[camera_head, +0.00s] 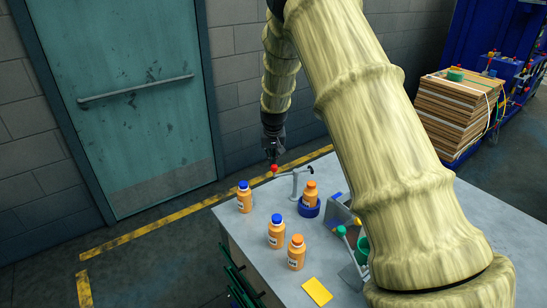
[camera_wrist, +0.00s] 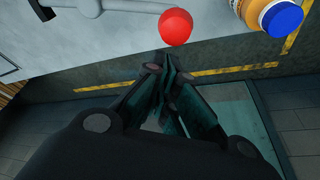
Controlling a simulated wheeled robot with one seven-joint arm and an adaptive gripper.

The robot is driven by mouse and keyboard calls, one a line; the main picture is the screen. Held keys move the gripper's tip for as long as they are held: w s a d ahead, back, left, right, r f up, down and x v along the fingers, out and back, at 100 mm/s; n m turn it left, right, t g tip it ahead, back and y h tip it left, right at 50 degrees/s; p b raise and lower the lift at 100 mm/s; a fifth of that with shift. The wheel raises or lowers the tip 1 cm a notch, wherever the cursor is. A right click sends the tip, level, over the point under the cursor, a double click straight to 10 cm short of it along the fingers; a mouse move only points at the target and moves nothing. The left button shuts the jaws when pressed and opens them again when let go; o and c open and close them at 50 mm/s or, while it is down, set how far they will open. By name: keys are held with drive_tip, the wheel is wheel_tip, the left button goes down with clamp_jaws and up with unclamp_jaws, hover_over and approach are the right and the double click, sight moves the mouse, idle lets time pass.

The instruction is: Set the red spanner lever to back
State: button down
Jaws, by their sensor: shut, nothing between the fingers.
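The lever stands near the far edge of the grey table (camera_head: 260,223). It has a grey post and arm (camera_head: 294,182) with a red ball (camera_head: 274,169) at the left end and a dark end at the right. In the wrist view the red ball (camera_wrist: 175,27) is just ahead of my fingertips, with the grey arm (camera_wrist: 120,6) running left from it. My gripper (camera_head: 273,157) is shut and empty, beside the ball on its far side. It shows in the wrist view (camera_wrist: 169,58) with its tips close together. I cannot tell whether they touch the ball.
An orange bottle with a blue cap (camera_head: 244,197) stands left of the lever. Another bottle (camera_head: 310,194) sits in a blue ring (camera_head: 308,208) to the right. Two more bottles (camera_head: 276,232) (camera_head: 296,252) and a yellow card (camera_head: 317,291) are nearer. My arm hides the table's right part.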

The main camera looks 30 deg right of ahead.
wheel_tip(320, 180, up, 9)
drive_tip(key=b, duration=0.4)
drive_tip(key=shift+s+d+f, duration=0.15)
drive_tip(key=shift+s+d, duration=0.15)
drive_tip(key=shift+d, duration=0.05)
